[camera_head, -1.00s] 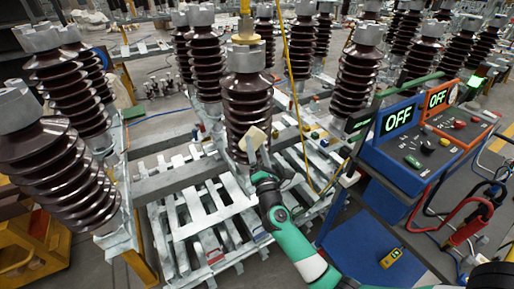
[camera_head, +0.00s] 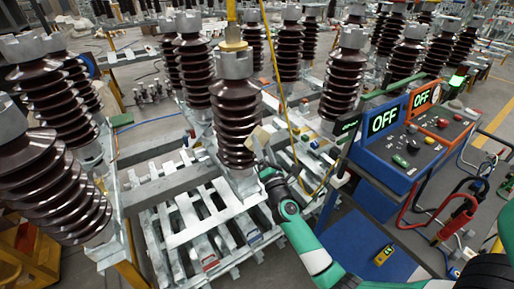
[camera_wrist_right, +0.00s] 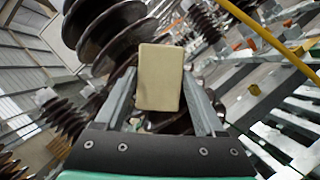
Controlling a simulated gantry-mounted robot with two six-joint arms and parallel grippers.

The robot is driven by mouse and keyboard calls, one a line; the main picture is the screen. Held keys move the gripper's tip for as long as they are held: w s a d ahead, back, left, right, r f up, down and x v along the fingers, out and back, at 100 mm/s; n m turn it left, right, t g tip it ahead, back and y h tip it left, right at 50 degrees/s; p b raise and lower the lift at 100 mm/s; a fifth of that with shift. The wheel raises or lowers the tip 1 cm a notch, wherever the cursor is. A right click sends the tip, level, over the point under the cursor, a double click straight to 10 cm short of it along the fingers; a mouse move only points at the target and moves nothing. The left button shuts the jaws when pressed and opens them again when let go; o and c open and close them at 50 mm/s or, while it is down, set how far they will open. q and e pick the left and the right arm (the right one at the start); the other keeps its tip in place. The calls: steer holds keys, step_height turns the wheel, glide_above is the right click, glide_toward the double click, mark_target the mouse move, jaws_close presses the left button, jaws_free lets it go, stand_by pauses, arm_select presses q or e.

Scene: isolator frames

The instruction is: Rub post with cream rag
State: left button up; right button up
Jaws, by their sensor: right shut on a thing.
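The post (camera_head: 236,115) is a dark brown ribbed insulator with grey metal end caps, upright in the middle of the head view. Its ribs also show behind the fingers in the right wrist view (camera_wrist_right: 97,28). The cream rag (camera_wrist_right: 160,77) appears as a small cream block between the fingertips of my right gripper (camera_wrist_right: 168,88). In the head view the rag (camera_head: 261,136) is at the right side of the post's lower ribs; I cannot tell whether it touches them. My right gripper (camera_head: 264,152) is shut on the rag. My left gripper is not in view.
Several more brown insulators stand around, with a large one (camera_head: 50,185) at the left. A blue test console (camera_head: 385,150) with OFF displays stands at the right. White slatted pallets (camera_head: 190,225) lie below the post. A yellow hose (camera_head: 287,105) hangs close to the right gripper.

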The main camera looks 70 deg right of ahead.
mark_target(266, 134)
steer(key=shift+s+d, duration=0.65)
steer(key=shift+d, duration=0.25)
steer(key=shift+w+r+p, duration=0.1)
steer(key=shift+r+p, duration=1.15)
steer(key=shift+a, duration=0.1)
steer(key=shift+w+a+f, duration=0.1)
steer(key=shift+w+a, duration=0.2)
steer(key=shift+w+a+b, duration=0.2)
steer(key=shift+w+a, duration=0.2)
steer(key=shift+a, duration=0.25)
steer(key=shift+w+a+b, duration=0.2)
steer(key=shift+w+a, duration=0.2)
steer(key=shift+a, duration=0.25)
steer(key=shift+w+a+b, duration=0.25)
steer(key=shift+w+a, duration=0.3)
steer(key=shift+a, duration=0.25)
steer(key=shift+w+a+b, duration=0.2)
steer(key=shift+w+a, duration=0.3)
steer(key=shift+a, duration=0.25)
steer(key=shift+r+p, duration=1.2)
steer(key=shift+r, duration=0.1)
steer(key=shift+f, duration=0.1)
